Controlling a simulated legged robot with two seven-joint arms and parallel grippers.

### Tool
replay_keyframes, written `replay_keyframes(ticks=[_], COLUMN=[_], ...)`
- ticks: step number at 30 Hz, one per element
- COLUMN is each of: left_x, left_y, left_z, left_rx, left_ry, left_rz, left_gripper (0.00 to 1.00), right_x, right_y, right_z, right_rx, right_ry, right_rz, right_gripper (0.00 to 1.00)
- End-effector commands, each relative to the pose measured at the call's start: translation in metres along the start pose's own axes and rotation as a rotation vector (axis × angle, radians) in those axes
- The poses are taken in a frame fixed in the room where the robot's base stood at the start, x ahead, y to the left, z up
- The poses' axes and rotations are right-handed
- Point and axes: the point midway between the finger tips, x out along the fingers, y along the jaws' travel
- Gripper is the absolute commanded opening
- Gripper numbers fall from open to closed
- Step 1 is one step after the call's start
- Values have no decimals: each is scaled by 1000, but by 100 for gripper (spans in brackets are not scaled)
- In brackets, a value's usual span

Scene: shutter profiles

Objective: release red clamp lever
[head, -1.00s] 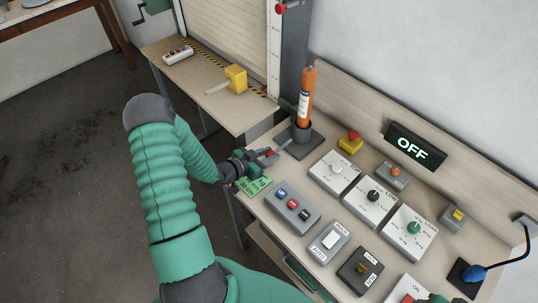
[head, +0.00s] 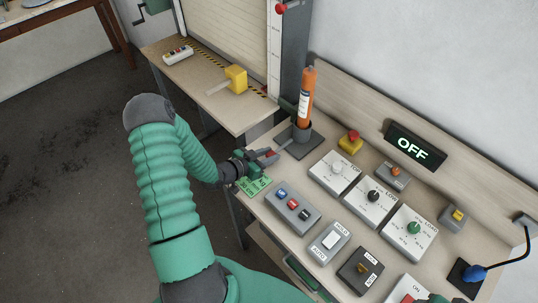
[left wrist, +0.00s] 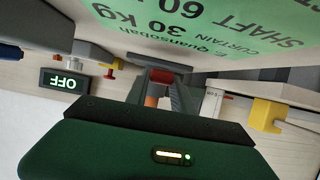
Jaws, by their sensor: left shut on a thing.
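The red clamp lever (head: 270,154) is at the left edge of the workbench, by the foot of the upright orange cylinder (head: 306,98). Its red end shows between my left fingers in the left wrist view (left wrist: 162,76). My left gripper (head: 264,157) is shut on this red end. The fingers hide part of the lever. A thin grey bar runs from the red end toward the cylinder's dark base (head: 301,141).
A green label (head: 254,187) lies just below my left gripper. Switch boxes, including a three-button box (head: 292,207), crowd the bench to the right. A yellow block (head: 236,77) with a grey bar is on the far table. A display (head: 415,146) reads OFF.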

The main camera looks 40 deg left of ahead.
Motion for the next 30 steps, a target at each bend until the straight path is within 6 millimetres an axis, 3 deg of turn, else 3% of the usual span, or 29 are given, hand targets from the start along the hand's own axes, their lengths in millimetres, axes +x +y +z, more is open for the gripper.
replay_keyframes(ticks=[11, 17, 23, 30], left_x=[-4, -7, -10, -10], left_y=[0, 0, 0, 0], left_z=[-2, -14, -37, -66], left_rx=[-4, -1, 2, 1], left_ry=[-55, -115, -249, -464], left_rz=[-2, 0, 0, -1], left_gripper=[0, 0, 0, 0], right_x=[-12, -31, -70, -131], right_y=[0, 0, 0, 0], right_z=[-3, -7, -17, -31], right_rx=[0, 0, 0, 0], right_ry=[0, 0, 0, 0], right_rz=[0, 0, 0, 0], right_gripper=[59, 59, 59, 59])
